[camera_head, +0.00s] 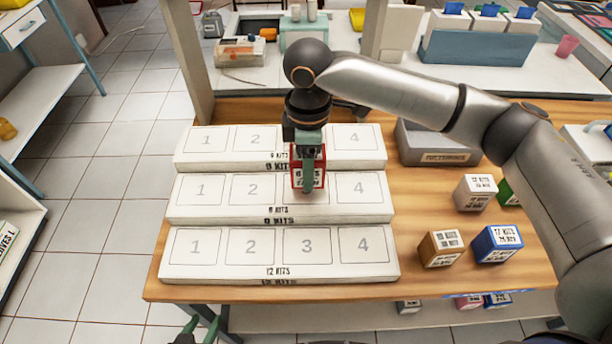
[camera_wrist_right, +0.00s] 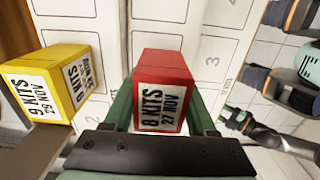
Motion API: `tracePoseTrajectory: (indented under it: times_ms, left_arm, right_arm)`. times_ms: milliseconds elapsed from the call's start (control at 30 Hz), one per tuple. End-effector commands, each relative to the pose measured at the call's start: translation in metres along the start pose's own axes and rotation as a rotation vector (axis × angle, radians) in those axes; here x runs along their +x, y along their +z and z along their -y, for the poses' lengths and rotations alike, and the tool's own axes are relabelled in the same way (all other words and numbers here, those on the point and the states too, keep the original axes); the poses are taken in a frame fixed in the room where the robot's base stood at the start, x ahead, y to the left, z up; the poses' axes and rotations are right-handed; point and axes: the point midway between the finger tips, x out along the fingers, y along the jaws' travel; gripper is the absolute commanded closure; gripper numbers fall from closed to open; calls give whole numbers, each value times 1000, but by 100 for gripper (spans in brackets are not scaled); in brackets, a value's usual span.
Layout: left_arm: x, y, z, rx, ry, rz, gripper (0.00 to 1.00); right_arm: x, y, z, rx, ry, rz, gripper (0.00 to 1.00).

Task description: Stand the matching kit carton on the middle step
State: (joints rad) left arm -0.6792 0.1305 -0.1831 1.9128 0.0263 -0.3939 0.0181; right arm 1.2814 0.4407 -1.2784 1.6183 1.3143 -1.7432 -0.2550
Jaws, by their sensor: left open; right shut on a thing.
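My right gripper (camera_head: 307,178) is shut on a red carton (camera_head: 297,178), whose label reads 8 KITS, 27 NOV in the right wrist view (camera_wrist_right: 165,85). It is over slot 3 of the middle step (camera_head: 222,213), whose front reads 8 KITS; I cannot tell whether it touches. The back step (camera_head: 185,160) and the front step (camera_head: 180,272), marked 12 KITS, lie on either side. A yellow carton (camera_wrist_right: 55,85) marked 9 KITS, 29 NOV shows in the right wrist view. My left gripper (camera_head: 202,328) is open and empty at the bottom edge, partly cut off.
A white carton (camera_head: 475,191), a green carton (camera_head: 507,193), a brown carton (camera_head: 441,249) and a blue carton (camera_head: 497,243) stand right of the steps. A grey labelled box (camera_head: 437,140) lies behind them. My right arm crosses above this side. Several cartons show below the tabletop.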

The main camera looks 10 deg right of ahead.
Motion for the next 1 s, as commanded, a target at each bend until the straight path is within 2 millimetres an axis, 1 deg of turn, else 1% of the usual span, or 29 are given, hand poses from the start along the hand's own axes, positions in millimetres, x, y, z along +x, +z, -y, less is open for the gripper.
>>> tracePoseTrajectory:
  times_ms: [133,300,667,700,933,967,1000]
  left_arm:
    - [1,0,0,0,1,-1,50]
    - [1,0,0,0,1,-1,50]
    - [0,-2,-1,0,1,-2,50]
    - [-1,-2,-1,0,1,-2,50]
    - [0,-2,-1,0,1,-3,50]
    - [0,-2,-1,0,1,-3,50]
    - [0,-2,-1,1,1,-3,50]
  right_arm:
    - [10,-4,-5,0,-1,1,100]
    - [34,-3,-4,0,0,2,100]
    - [39,-3,-4,0,-1,0,100]
    - [40,-3,-4,0,-1,1,42]
    - [40,-3,-4,0,0,0,16]
    - [40,-3,-4,0,0,0,13]
    - [40,-3,-4,0,0,0,13]
